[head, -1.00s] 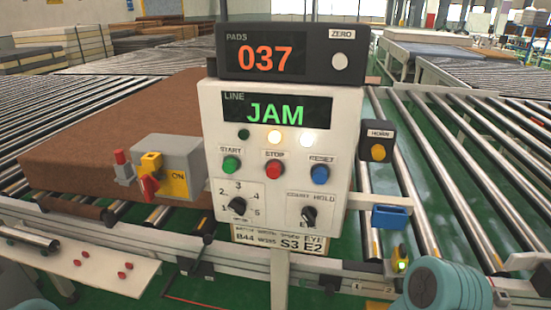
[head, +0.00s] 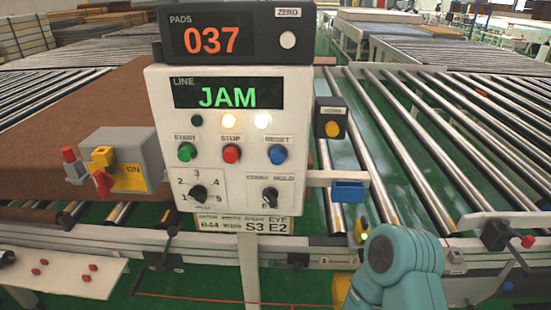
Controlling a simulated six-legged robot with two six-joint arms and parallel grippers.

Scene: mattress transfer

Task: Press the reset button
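The blue reset button (head: 277,155) sits at the right end of the button row on the white control panel (head: 228,180), under the label RESET. The green start button (head: 187,152) and the red stop button (head: 231,154) are to its left. The panel's LINE display (head: 228,94) reads JAM in green, and two lamps below it glow. A teal link of my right arm shows at the bottom right, below and right of the panel. Neither gripper shows, and nothing touches the reset button.
A counter box (head: 238,38) reading 037 stands on top of the panel. Roller conveyors (head: 430,130) and a brown mattress (head: 85,120) lie behind.

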